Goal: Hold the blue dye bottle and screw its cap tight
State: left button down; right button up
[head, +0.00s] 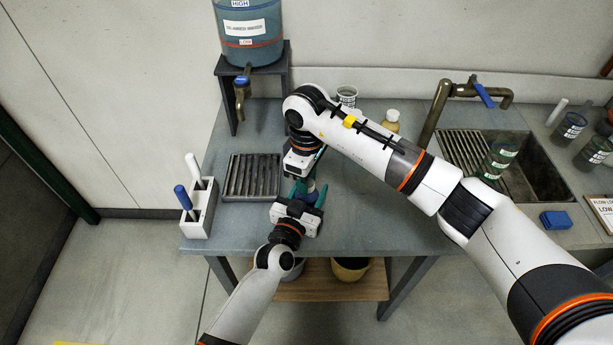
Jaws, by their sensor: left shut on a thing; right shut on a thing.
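The blue dye bottle (311,187) is small and mostly hidden between my two grippers, above the grey bench top. It seems upright, but I cannot be sure. My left gripper (309,193), with teal fingers, comes from the front edge and is shut on the bottle's body. My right gripper (308,178) reaches over from the right, right above and behind the left one. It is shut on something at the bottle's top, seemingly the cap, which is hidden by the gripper. Whether the cap sits straight cannot be seen.
A slotted drain tray (252,177) and a white holder (199,213) with blue- and white-handled tools are on the left. A tank (249,32) with a tap stands behind. A cream bottle (391,121) and a cup (347,96) stand at the back. A sink (533,178) is on the right.

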pick_arm(q)
jog(key=shift+f, duration=0.1)
pick_arm(e)
jog(key=o, duration=0.9)
jog(key=shift+r, duration=2.3)
jog(key=shift+c, duration=0.2)
